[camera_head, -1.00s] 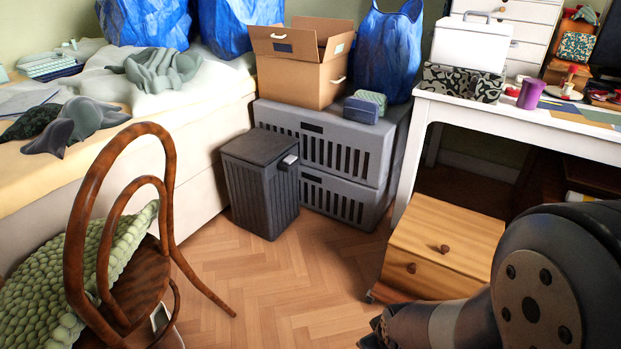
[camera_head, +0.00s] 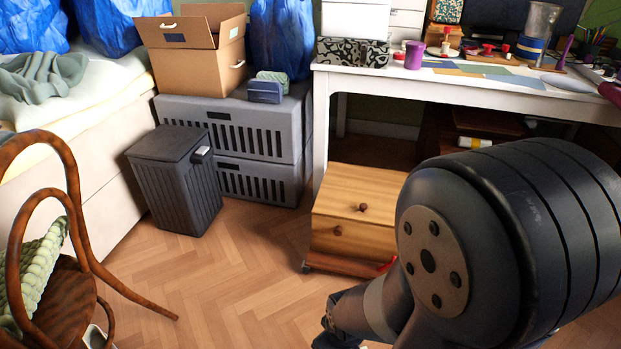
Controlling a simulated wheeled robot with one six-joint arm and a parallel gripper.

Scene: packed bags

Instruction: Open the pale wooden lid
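The pale wooden lid (camera_head: 345,185) is the top of a low wooden box under the left end of the white desk. It lies shut, with a small dark round knob (camera_head: 362,207) near its front edge. A second knob (camera_head: 338,230) sits on the box's front (camera_head: 360,242). My dark arm fills the lower right and hides the right part of the box. The dark end of my arm, with my gripper (camera_head: 335,328), shows only partly at the bottom edge, on the near side of the box and apart from the lid. Its fingers cannot be made out.
The white desk (camera_head: 330,82) overhangs behind the box. Grey crates (camera_head: 262,180) and a dark bin (camera_head: 180,190) stand to the left. A wooden chair (camera_head: 85,235) is at the far left. The parquet floor (camera_head: 235,275) between is clear. A small red thing (camera_head: 387,265) lies by the box.

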